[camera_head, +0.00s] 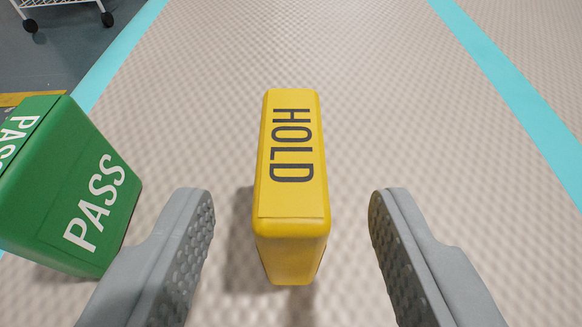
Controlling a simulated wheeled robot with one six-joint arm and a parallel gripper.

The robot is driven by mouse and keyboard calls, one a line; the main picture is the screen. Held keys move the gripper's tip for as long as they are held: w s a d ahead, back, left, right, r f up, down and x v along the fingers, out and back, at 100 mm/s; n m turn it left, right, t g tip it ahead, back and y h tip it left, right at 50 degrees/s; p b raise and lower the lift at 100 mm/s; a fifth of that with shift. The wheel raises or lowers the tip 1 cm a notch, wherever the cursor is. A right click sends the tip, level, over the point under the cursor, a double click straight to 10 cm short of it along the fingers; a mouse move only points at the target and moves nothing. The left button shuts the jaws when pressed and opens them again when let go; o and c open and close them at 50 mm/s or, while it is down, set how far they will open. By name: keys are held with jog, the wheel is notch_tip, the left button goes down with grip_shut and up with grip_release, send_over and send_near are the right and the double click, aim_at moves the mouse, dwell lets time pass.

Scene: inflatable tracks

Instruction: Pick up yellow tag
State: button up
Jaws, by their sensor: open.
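The yellow tag (291,190) is a block with the dark word HOLD on its top face. It stands on the beige textured track (365,110) near the middle of the view. My gripper (291,205) is open, with one grey finger to the left of the yellow tag and one to the right. There is a clear gap on both sides, and neither finger appears to touch it. How high the fingers are above the track is hard to tell.
A green block (70,185) marked PASS stands at the left, close beside my left finger. Turquoise stripes (510,85) run along both sides of the track. A white wheeled cart (65,8) is at the top left. The track beyond the yellow tag is clear.

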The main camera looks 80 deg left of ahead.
aim_at(293, 168)
jog(key=x, duration=0.5)
jog(key=shift+a, duration=0.1)
grip_shut()
notch_tip(293, 168, up, 10)
dwell(0.7)
